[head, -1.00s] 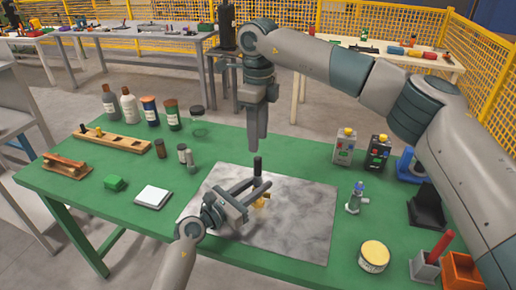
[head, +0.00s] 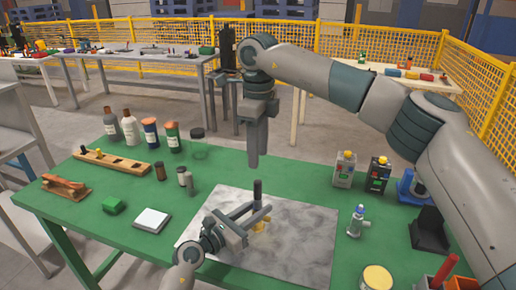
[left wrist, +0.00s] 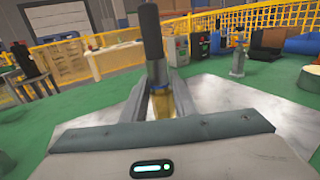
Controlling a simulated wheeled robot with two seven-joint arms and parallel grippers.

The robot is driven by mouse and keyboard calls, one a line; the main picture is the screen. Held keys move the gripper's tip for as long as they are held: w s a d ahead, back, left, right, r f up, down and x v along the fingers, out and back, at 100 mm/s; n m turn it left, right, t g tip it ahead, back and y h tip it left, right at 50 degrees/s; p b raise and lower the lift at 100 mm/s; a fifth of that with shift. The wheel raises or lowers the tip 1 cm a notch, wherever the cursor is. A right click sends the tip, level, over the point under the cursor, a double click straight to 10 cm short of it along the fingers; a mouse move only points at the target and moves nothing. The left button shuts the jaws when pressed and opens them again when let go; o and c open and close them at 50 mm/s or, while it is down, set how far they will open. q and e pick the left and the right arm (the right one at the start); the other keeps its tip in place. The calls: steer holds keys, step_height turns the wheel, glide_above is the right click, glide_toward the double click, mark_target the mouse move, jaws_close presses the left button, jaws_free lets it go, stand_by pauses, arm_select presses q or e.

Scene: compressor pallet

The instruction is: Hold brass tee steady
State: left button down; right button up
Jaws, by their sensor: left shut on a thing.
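The brass tee (head: 261,226) is a small golden fitting over the grey metal plate (head: 300,240), largely hidden by my left gripper's fingers. My left gripper (head: 258,214) is shut on it, reaching in low from the left. In the left wrist view the brass tee (left wrist: 162,104) shows between the two fingers. A black cylinder (head: 257,192) stands upright above the tee; it also shows in the left wrist view (left wrist: 152,45). Whether it is joined to the tee is unclear. My right gripper (head: 254,165) points down above and behind the black cylinder, apart from it; its finger gap is unclear.
On the green table, a white square block (head: 152,219) and a green block (head: 114,206) lie left of the plate. A small valve-like fitting (head: 357,220) stands to the right, near a yellow-topped tin (head: 376,279). Bottles (head: 151,133) stand at the back left.

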arm_select(q)
steer(key=c, duration=1.3)
jaws_free()
steer(key=shift+c, duration=0.2)
steer(key=v, duration=1.2)
steer(key=shift+r, duration=0.15)
arm_select(e)
steer(key=shift+r, duration=0.1)
